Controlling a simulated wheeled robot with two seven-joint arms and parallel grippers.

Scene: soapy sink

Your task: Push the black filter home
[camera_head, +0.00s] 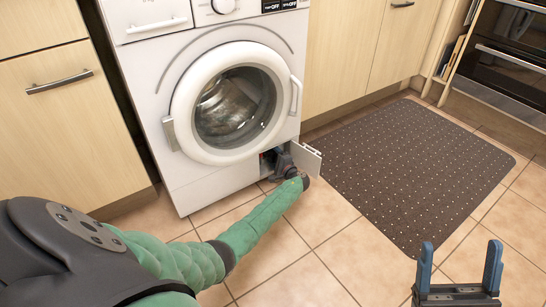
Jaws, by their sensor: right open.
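The white washing machine (205,100) has a small hatch at its lower right front, and the hatch flap (308,158) stands open to the right. My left arm, in a green sleeve, reaches across the floor to this hatch. My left gripper (279,162) is a dark shape at the opening. Whether its fingers are open or shut does not show. The black filter cannot be told apart from the dark gripper and the shadowed opening. A small reddish patch shows at the left of the opening. My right gripper (456,268), with blue fingers, is open and empty at the bottom right.
A dark dotted mat (410,170) lies on the tiled floor right of the machine. Wooden cabinets (60,120) flank the machine, and an oven (510,60) stands at the far right. The machine's round door (235,105) is shut. Bare tiles lie in front of the hatch.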

